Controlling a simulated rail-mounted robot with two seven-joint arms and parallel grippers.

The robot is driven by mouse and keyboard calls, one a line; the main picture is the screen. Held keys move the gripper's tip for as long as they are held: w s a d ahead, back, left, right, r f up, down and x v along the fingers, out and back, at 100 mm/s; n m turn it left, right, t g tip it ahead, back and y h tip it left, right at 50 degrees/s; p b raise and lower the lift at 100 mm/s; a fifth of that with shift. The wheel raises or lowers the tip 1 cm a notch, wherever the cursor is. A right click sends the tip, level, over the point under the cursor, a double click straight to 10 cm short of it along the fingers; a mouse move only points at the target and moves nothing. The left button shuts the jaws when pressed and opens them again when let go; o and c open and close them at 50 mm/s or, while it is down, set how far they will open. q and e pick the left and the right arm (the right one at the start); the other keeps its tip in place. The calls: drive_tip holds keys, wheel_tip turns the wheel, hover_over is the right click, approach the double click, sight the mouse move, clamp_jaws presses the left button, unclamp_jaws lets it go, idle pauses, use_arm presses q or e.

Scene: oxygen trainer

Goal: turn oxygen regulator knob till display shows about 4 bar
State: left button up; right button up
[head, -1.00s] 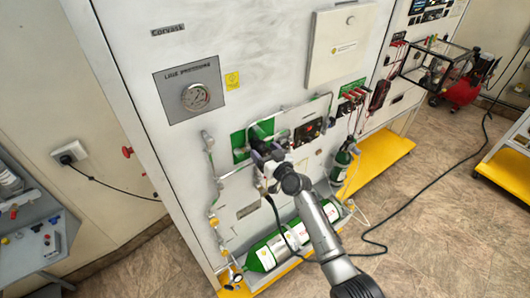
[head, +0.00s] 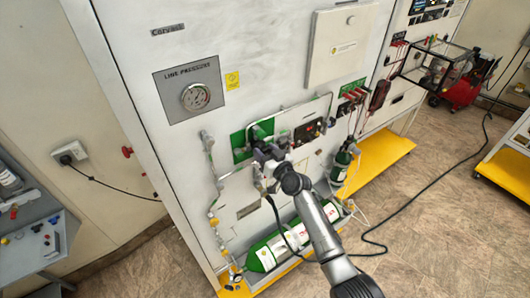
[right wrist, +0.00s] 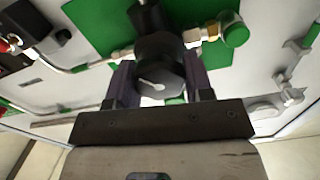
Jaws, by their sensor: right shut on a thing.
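The oxygen regulator knob (right wrist: 160,72) is a dark round knob with a white pointer mark, in front of a green plate (right wrist: 95,28) in the right wrist view. My right gripper (right wrist: 160,82) has one finger on each side of the knob and is shut on it. In the head view the right gripper (head: 266,153) covers most of the knob at the green plate. A small dark panel (head: 308,131), perhaps the display, sits just right of the gripper. Its reading is too small to tell. My left gripper is not in view.
A line pressure gauge (head: 195,97) is on the wall panel above left. Pipes and fittings (head: 213,195) run left of the gripper. A green cylinder (head: 270,250) lies below, and a smaller one (head: 342,163) stands to the right. The floor at right is mostly clear.

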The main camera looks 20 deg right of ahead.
drive_tip(key=shift+f+m, duration=0.1)
drive_tip(key=shift+m, duration=1.9)
drive_tip(key=o, duration=0.9)
drive_tip(key=shift+s+d, duration=0.15)
drive_tip(key=shift+s, duration=0.3)
drive_tip(key=shift+b+v, duration=0.85)
drive_tip(key=shift+v, duration=5.6)
